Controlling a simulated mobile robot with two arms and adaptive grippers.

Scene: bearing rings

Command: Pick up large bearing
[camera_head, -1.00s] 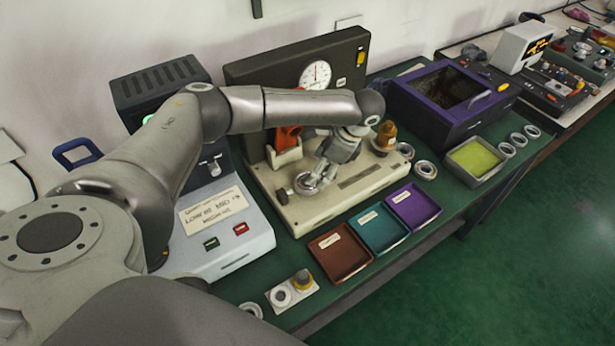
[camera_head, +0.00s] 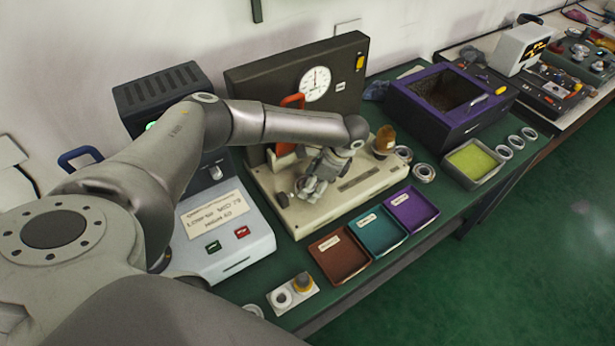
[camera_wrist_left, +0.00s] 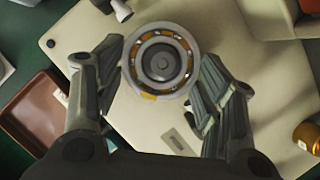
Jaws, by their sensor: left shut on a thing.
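The large bearing (camera_wrist_left: 161,60) is a steel ring with an orange-brown cage and balls around a grey centre. In the left wrist view it lies between the two fingers of my left gripper (camera_wrist_left: 160,68), which is shut on it. In the head view my left gripper (camera_head: 314,188) is low over the front left of the cream tester base (camera_head: 350,212), and its fingers mostly hide the bearing. I cannot tell whether the bearing is clear of its seat. My right gripper is not in view.
Brown (camera_head: 338,262), teal (camera_head: 378,234) and purple (camera_head: 412,209) trays line the bench front. An orange lever (camera_head: 293,100) and dial (camera_head: 315,83) stand behind the gripper. A brass part (camera_head: 385,140) is to the right. Several loose rings lie on the bench.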

